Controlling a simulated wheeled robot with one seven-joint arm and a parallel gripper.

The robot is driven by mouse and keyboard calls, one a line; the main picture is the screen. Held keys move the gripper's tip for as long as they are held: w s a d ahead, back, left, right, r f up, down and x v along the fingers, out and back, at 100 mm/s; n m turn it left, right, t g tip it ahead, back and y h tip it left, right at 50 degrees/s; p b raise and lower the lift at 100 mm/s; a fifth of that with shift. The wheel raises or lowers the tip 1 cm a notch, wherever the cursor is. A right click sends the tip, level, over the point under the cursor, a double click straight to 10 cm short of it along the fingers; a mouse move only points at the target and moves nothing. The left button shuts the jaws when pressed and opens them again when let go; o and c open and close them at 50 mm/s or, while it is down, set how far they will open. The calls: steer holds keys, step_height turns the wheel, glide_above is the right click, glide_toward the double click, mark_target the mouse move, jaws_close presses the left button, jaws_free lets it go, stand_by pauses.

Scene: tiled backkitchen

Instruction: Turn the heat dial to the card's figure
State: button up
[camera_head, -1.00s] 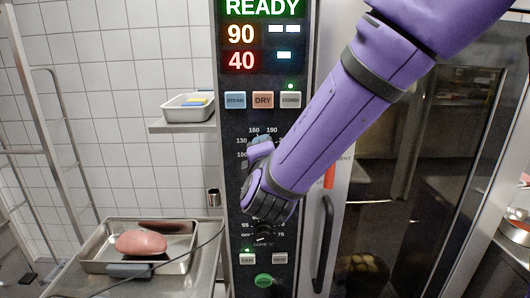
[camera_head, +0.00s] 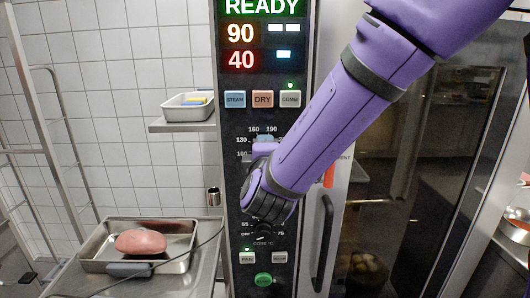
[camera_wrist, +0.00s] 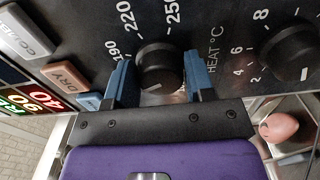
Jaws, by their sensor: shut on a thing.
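The heat dial (camera_wrist: 160,68) is a round black knob marked HEAT °C. It sits between the two blue fingers of my gripper (camera_wrist: 158,76) in the wrist view, and my gripper is shut on it. A short white mark shows on the knob's lower side in that view. The figures 190, 220 and 250 show around it there; the figure at the mark is not readable. In the head view my gripper (camera_head: 264,142) hides the knob, with 100, 130, 160 and 190 visible around it. I can make out no card with a figure.
A second dial (camera_wrist: 290,52) with small figures is beside the heat dial. The display (camera_head: 262,42) reads READY, 90 and 40. STEAM, DRY and COMBI buttons (camera_head: 263,99) lie above. A tray (camera_head: 97,255) holding a pink item (camera_head: 140,242) stands left. The door handle (camera_head: 325,240) is right.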

steer(key=shift+w+d+r, duration=0.1)
steer(key=shift+w+r, duration=0.05)
steer(key=shift+r, duration=0.05)
steer(key=o, duration=0.7)
steer(key=shift+o, duration=0.8)
steer(key=shift+w+f, duration=0.1)
steer(key=shift+s, duration=0.2)
steer(key=s, duration=1)
steer(key=shift+s+a, duration=0.25)
steer(key=shift+s, duration=0.05)
steer(key=shift+d, duration=0.1)
